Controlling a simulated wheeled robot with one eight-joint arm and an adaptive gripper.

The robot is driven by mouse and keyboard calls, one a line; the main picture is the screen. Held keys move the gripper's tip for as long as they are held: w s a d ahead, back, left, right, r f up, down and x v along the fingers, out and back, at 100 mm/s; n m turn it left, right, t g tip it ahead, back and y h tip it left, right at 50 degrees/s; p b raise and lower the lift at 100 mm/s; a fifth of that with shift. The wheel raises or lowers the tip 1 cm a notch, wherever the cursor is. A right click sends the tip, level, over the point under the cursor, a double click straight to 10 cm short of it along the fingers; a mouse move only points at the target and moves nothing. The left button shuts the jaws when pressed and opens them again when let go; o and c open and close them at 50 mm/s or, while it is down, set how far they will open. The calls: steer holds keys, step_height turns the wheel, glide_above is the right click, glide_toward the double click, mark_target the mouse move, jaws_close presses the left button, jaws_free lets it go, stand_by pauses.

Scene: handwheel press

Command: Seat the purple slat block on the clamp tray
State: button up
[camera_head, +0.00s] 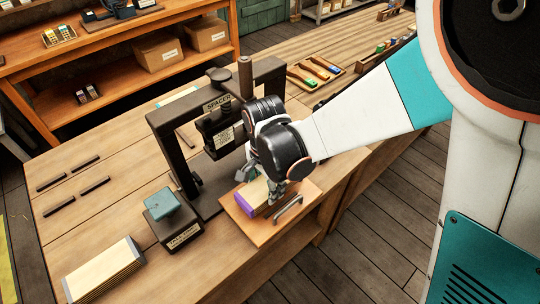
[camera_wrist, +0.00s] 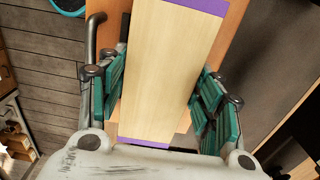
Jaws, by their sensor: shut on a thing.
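The purple slat block (camera_head: 252,196) shows a pale wood top and a purple end in the head view. In the wrist view its pale face and purple ends (camera_wrist: 170,65) lie lengthwise between the teal fingers. My gripper (camera_wrist: 163,88) is shut on the block's two long sides; it also shows in the head view (camera_head: 278,188), partly hidden by my wrist. The clamp tray (camera_head: 262,236) is an orange-brown board with a metal handle (camera_head: 288,207), in front of the black press. The block is over the tray; whether it touches is unclear.
The black press frame (camera_head: 165,128) stands just behind the tray. A black labelled box with a blue top (camera_head: 178,232) is left of the tray. A slat stack (camera_head: 105,270) lies at front left, with several dark bars (camera_head: 82,162) behind. The table's front edge is close.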

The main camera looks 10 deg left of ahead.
steer(key=shift+f+b, duration=1)
steer(key=shift+f, duration=0.1)
steer(key=o, duration=1.4)
